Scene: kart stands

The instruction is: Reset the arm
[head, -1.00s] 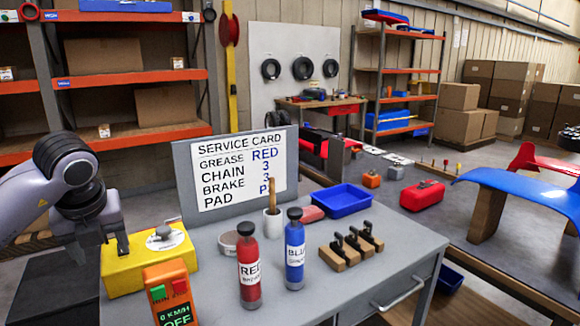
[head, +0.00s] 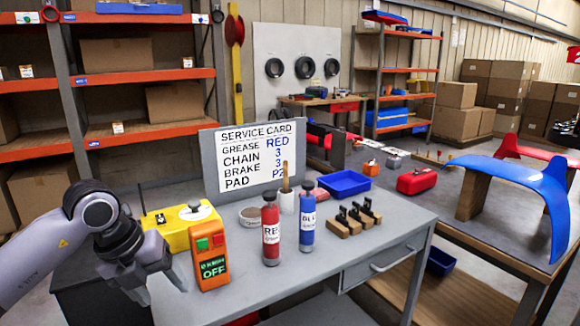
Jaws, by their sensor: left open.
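My left gripper (head: 161,291) comes in from the left in the head view. Its jaws are open and empty, pointing down in front of the yellow box (head: 181,226) and left of the orange control unit (head: 209,255), which reads OFF. My right gripper is out of view. A service card (head: 257,155) stands at the back of the grey table (head: 340,245). A red bottle (head: 271,232) and a blue bottle (head: 307,225) stand upright on the table.
A white cup (head: 287,202) with a brush, a round tin (head: 253,216), a blue tray (head: 344,183) and wooden blocks with black clamps (head: 352,219) are on the table. A second table with a blue fender (head: 520,178) and a red case (head: 416,181) stands at right.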

